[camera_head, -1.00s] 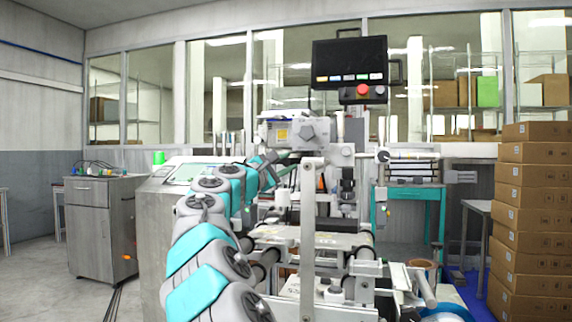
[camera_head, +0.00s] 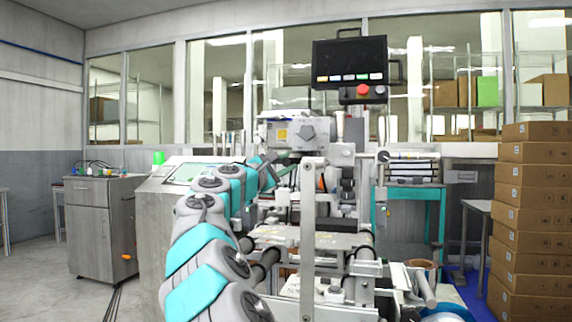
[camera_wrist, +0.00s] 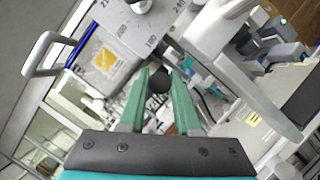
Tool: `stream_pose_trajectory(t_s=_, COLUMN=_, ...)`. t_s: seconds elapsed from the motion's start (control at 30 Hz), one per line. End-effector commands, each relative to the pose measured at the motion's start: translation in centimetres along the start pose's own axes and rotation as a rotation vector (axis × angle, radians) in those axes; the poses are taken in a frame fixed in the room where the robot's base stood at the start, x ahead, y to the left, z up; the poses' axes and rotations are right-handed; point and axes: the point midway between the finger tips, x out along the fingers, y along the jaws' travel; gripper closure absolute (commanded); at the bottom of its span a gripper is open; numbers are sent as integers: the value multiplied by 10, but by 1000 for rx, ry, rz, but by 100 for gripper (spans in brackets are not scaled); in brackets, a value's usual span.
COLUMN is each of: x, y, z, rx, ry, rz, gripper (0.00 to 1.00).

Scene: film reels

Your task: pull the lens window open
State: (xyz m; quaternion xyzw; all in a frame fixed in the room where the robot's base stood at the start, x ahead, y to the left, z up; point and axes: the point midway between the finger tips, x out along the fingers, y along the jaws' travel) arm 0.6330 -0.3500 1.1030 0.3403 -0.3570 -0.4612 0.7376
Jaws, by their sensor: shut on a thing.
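My gripper (camera_wrist: 158,90) shows in the wrist view with two green fingers closed around a dark round knob (camera_wrist: 158,77). The knob sits below a grey machine head (camera_wrist: 130,32) marked with numbers and a yellow label. In the head view the machine head (camera_head: 300,134) stands behind the end of my arm, and my fingers (camera_head: 284,158) are small and partly hidden there. I cannot make out the lens window as a separate part; whether the knob belongs to it is unclear.
A black control screen (camera_head: 349,62) with a red button stands above the machine. An upright metal bar (camera_head: 309,215) rises in front of it. Stacked cardboard boxes (camera_head: 538,215) are at the right, a grey cabinet (camera_head: 100,225) at the left.

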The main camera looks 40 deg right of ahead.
Motion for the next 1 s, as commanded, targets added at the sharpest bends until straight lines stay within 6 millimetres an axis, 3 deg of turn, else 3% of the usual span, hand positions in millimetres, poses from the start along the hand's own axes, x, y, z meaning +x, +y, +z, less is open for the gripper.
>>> stream_pose_trajectory(t_s=0.17, x=-16, y=0, z=4, rx=-4, ry=1, rz=-1, gripper=100)
stream_pose_trajectory(t_s=0.83, x=-114, y=3, z=44, rx=-1, ry=5, rz=5, gripper=100)
stream_pose_trajectory(t_s=1.0, x=-131, y=2, z=53, rx=-1, ry=3, rz=4, gripper=100)
